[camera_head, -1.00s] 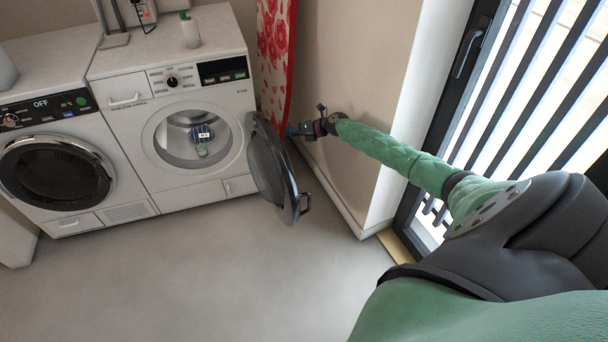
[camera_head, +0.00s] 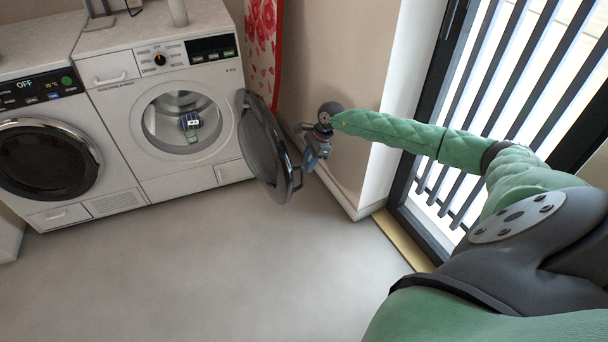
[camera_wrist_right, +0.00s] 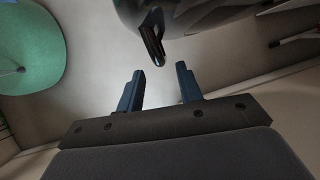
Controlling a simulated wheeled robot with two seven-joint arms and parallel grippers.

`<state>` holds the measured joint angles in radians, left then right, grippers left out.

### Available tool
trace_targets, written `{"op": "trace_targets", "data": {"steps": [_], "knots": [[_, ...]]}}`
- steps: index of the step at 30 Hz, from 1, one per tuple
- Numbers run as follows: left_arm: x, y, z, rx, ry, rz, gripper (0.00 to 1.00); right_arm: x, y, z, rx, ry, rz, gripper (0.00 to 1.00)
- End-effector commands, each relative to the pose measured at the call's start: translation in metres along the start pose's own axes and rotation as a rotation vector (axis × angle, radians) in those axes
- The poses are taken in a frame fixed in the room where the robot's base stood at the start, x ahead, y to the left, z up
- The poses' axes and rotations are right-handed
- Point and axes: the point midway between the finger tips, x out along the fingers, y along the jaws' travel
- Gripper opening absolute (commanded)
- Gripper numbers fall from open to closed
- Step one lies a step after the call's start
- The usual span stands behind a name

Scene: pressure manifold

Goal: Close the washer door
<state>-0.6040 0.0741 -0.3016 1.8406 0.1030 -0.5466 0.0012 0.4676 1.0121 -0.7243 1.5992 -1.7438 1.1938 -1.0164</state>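The white washer (camera_head: 165,100) stands at the left back with its round opening exposed. Its dark round door (camera_head: 263,147) is swung wide open to the right, with a handle (camera_head: 296,180) on its free edge. Through the opening a small item (camera_head: 190,121) shows in the drum. My right gripper (camera_head: 308,165) is just right of the door, close to the handle. In the right wrist view its two blue fingers (camera_wrist_right: 160,86) are apart and empty, and the door handle (camera_wrist_right: 152,42) is a little beyond them. My left gripper is not in view.
A second machine with a closed dark door (camera_head: 47,160) stands left of the washer. A red-patterned ironing board (camera_head: 263,50) leans on the wall behind the door. A slatted glass door (camera_head: 490,90) is at right. The floor (camera_head: 220,260) in front is clear.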

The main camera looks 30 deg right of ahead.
Motion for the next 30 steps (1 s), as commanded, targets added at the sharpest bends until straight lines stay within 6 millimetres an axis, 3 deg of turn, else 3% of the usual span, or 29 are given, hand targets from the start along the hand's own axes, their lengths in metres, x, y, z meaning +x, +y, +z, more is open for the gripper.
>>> {"op": "trace_targets", "data": {"steps": [6,12,24,30], "knots": [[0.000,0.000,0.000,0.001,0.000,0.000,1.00,0.034,0.001,0.000,0.003,-0.002,0.002,0.36],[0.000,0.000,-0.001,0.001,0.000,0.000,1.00,0.055,0.000,0.000,0.004,-0.001,-0.001,0.36],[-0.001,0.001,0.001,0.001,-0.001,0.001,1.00,0.062,0.000,0.000,0.004,-0.002,-0.001,0.36],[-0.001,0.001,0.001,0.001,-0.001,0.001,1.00,0.062,0.000,0.000,0.004,-0.002,-0.001,0.00]]}}
